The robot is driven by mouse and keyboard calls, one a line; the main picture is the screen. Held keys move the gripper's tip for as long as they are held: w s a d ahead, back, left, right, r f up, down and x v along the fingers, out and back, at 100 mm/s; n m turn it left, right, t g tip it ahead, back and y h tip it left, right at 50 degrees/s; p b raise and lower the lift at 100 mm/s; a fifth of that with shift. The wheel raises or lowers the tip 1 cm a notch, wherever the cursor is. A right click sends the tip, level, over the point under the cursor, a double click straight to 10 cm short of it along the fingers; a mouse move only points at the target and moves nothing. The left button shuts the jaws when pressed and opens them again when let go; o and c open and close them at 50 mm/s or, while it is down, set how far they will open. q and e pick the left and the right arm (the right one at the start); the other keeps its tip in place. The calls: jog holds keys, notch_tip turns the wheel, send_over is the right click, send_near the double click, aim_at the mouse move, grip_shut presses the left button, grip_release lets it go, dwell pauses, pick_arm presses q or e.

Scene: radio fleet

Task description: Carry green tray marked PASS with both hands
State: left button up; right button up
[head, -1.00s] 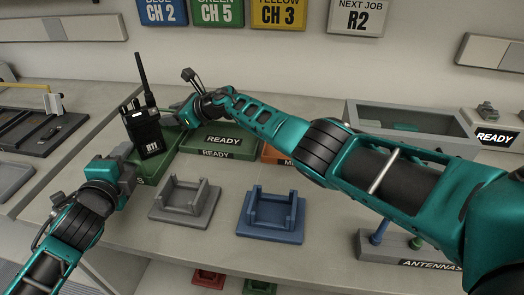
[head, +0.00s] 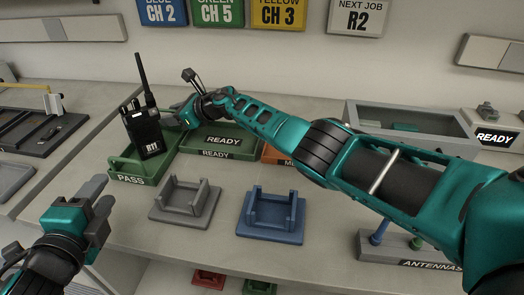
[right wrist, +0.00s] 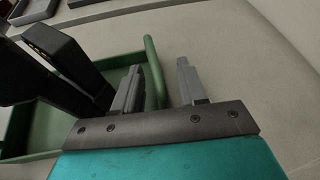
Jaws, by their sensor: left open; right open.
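The green PASS tray (head: 128,178) sits on the bench left of the green READY tray. A black radio marked R11 (head: 149,135) stands upright in it, antenna up. My left gripper (head: 97,192) is open and empty in front of the tray, nearer the bench's front edge and apart from it. My right gripper (head: 180,116) is at the tray's far right side, largely hidden by its own hand in the head view. In the right wrist view the open right gripper (right wrist: 158,82) has the green tray's rim (right wrist: 152,62) between its fingers, nearer the left finger.
The green READY tray (head: 238,138) is close on the right, with an orange tray (head: 273,155) beyond. A grey cradle (head: 188,213) and a blue cradle (head: 270,235) stand in front. A dark rack (head: 45,140) is at the left. The bench front is partly clear.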

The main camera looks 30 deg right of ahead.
jog(key=shift+s+d+r, duration=0.2)
jog(key=shift+d, duration=0.3)
jog(key=shift+v, duration=0.95)
jog(key=v, duration=0.8)
jog(key=shift+s+r, duration=0.1)
jog(key=shift+s, duration=0.25)
jog(key=shift+s+d+r, duration=0.15)
pick_arm(q)
jog(key=shift+r, duration=0.1)
pick_arm(e)
jog(key=shift+r, duration=0.1)
